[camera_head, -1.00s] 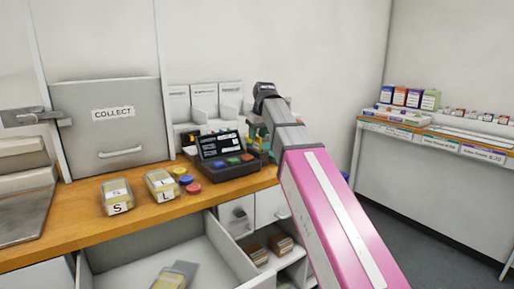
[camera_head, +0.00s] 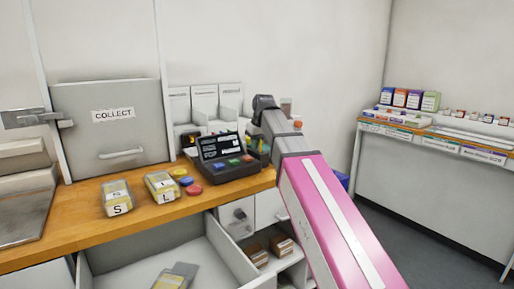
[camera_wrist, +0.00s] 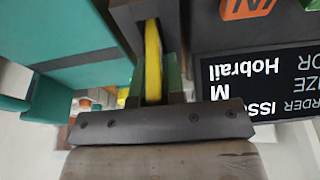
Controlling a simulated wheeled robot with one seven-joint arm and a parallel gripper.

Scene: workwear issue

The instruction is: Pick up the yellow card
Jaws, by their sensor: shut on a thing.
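The yellow card (camera_wrist: 153,55) shows edge-on in the wrist view as a narrow upright strip between my fingers. My gripper (camera_wrist: 154,92) is shut on it, with a finger close on each side. The card's upper end meets a dark block at the top of the picture. I cannot tell whether the card is clear of that block. In the head view my arm hides most of the gripper, beside the dark order terminal (camera_head: 228,160), and I cannot make out the card there.
The terminal's screen (camera_wrist: 255,85) is close at right in the wrist view. On the wooden counter (camera_head: 75,215) are two yellow-and-clear boxes, S (camera_head: 117,198) and L (camera_head: 161,187), and coloured discs (camera_head: 187,182). An open drawer (camera_head: 205,250) juts out below.

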